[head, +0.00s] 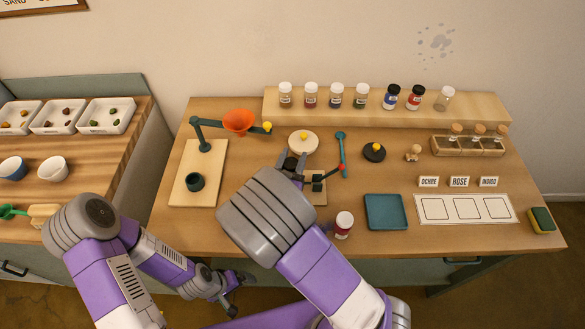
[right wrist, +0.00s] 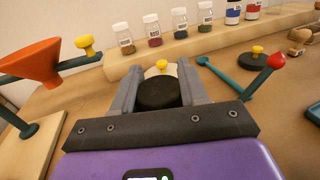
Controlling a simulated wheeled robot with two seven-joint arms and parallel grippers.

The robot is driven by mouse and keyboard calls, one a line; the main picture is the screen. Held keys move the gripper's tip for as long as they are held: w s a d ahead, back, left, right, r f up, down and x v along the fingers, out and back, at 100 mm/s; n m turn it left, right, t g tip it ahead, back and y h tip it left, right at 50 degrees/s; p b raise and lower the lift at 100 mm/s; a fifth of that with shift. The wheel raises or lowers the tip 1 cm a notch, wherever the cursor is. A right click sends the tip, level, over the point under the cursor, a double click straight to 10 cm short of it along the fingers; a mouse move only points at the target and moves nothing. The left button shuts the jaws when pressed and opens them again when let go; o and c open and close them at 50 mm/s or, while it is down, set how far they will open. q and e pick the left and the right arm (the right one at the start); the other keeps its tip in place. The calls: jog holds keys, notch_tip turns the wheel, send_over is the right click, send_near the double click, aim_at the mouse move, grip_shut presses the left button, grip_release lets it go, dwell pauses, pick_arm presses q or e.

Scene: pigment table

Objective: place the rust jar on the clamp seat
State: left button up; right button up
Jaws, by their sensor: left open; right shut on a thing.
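My right gripper (right wrist: 158,98) is shut on a round, dark-topped thing (right wrist: 157,93), seen from above between its fingers. Its sides and any label are hidden, so I cannot tell if it is the rust jar. In the head view my right gripper (head: 291,168) is over a small wooden base (head: 318,191), likely the clamp's, beside a red-knobbed lever (head: 341,168). My wrist hides most of the clamp and its seat. A white-lidded jar with dark red contents (head: 344,224) stands near the front edge. My left gripper (head: 227,296) is low in front of the table, open and empty.
An orange funnel (head: 239,122) on a teal stand is left of the right gripper. Several jars line the raised shelf (head: 320,116). A teal tray (head: 386,213) lies to the right.

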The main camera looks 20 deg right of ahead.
notch_tip(320, 180, down, 3)
jog(key=shift+f+b, duration=0.2)
jog(key=shift+b, duration=0.4)
jog(key=shift+r, duration=0.1)
jog(key=o, duration=1.2)
jog(key=shift+c, duration=0.2)
jog(key=p+v, duration=0.1)
jog(key=v, duration=1.1)
